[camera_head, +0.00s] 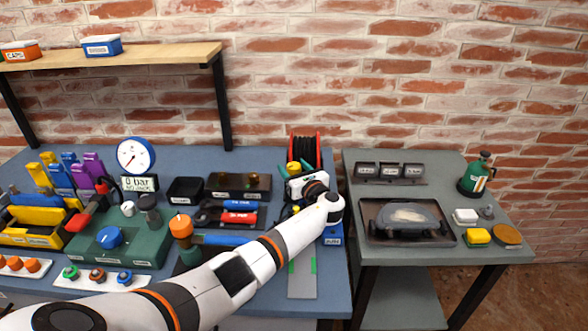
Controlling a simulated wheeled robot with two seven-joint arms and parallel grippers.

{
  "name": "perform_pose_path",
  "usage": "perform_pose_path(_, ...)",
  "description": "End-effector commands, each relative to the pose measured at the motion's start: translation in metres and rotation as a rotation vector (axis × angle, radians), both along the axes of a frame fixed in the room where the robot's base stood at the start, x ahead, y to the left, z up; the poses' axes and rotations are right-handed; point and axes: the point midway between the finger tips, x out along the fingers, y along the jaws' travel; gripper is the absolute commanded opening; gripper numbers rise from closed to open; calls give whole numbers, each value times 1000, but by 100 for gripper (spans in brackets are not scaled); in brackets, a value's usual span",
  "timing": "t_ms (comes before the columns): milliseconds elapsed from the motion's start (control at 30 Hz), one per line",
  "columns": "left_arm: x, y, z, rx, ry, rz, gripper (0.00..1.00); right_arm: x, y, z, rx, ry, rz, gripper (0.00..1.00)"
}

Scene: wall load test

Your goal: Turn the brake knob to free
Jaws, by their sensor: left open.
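A red cable reel (305,150) stands at the back right of the blue table. A small yellow-orange knob (293,167) shows in front of it; I cannot read a brake label or its setting. My left arm reaches across the table from the lower left. Its gripper (295,172) is at the knob, with green finger parts on both sides of it. The gripper is open; whether it touches the knob is unclear. The wrist hides the lower part of the reel unit. My right gripper is out of view.
A green box with a blue knob (109,237), a round gauge (136,155) and an orange-topped post (181,226) stand left of my arm. A grey side table (400,250) with a tray and a green bottle (477,174) is at right, across a narrow gap.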

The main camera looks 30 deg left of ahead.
Motion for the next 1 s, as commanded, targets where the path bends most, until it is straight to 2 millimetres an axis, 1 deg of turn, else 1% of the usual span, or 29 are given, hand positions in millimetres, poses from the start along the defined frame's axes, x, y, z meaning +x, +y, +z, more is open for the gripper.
perform_pose_path(133,-2,-4,-1,-1,0,-1,58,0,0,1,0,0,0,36)
perform_pose_path(233,-7,-16,-1,-1,0,-4,58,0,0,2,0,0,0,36)
perform_pose_path(367,-20,-38,-1,-3,-1,-4,58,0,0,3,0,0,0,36)
perform_pose_path(500,-35,-65,-2,-2,0,-4,58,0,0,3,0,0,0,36)
perform_pose_path(700,-51,-94,-1,-1,1,-2,58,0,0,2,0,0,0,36)
perform_pose_path(833,-57,-102,-1,-1,0,0,58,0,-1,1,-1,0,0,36)
perform_pose_path(1000,-58,-105,0,0,0,0,58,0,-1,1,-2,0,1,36)
